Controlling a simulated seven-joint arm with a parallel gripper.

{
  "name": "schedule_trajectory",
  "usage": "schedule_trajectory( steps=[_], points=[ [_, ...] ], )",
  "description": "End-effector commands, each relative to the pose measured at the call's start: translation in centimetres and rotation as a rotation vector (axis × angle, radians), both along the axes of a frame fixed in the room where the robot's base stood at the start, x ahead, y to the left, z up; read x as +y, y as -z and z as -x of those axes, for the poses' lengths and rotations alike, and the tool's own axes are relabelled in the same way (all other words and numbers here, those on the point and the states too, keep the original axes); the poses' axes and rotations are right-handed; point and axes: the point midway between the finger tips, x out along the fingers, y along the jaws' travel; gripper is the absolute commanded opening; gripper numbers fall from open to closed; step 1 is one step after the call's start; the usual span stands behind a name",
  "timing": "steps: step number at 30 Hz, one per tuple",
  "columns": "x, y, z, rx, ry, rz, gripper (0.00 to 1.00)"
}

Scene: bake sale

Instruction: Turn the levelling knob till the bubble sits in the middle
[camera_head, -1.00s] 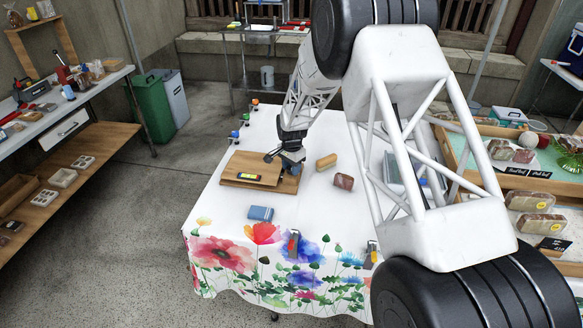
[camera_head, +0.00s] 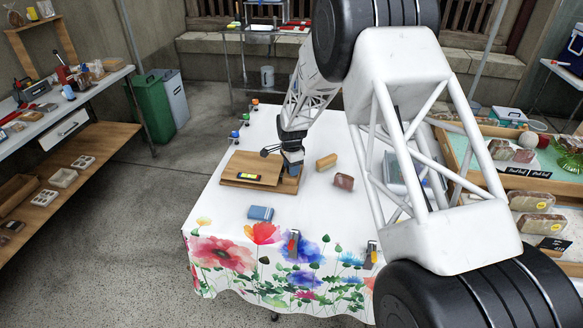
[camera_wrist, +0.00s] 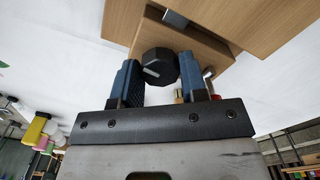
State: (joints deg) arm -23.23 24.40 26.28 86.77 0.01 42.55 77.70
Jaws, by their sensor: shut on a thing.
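The wooden levelling board (camera_head: 240,167) lies on the flowered tablecloth, with a small level vial (camera_head: 248,177) showing yellow-green on top. The bubble is too small to make out. The dark faceted knob (camera_wrist: 158,66), with a pale mark on its face, sits at the edge of the wood in the wrist view. My gripper (camera_wrist: 157,76) has its two blue fingers on either side of the knob and is shut on it. In the head view my gripper (camera_head: 291,166) is at the board's right end and hides the knob.
A brown loaf (camera_head: 326,162) and a reddish-brown loaf (camera_head: 344,181) lie just right of my gripper. A blue block (camera_head: 260,213) lies in front of the board. Several small coloured-topped items stand along the table's left edge. The cloth between them is clear.

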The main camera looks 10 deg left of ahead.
Motion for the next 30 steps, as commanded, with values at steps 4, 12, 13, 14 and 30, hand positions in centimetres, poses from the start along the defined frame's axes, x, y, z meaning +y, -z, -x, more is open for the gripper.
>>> schedule_trajectory(
  steps=[4, 12, 13, 14, 30],
  points=[
    [0.0, -0.1, -0.1, -0.002, 0.0, 0.0, 0.51],
    [0.0, -0.1, 0.0, -0.001, -0.001, -0.001, 0.65],
    [0.0, -0.1, 0.0, -0.001, -0.001, -0.001, 0.65],
    [0.0, -0.1, 0.0, -0.001, -0.001, -0.001, 0.65],
    [0.0, -4.1, -0.1, -0.003, -0.001, -0.001, 0.65]
  ],
)
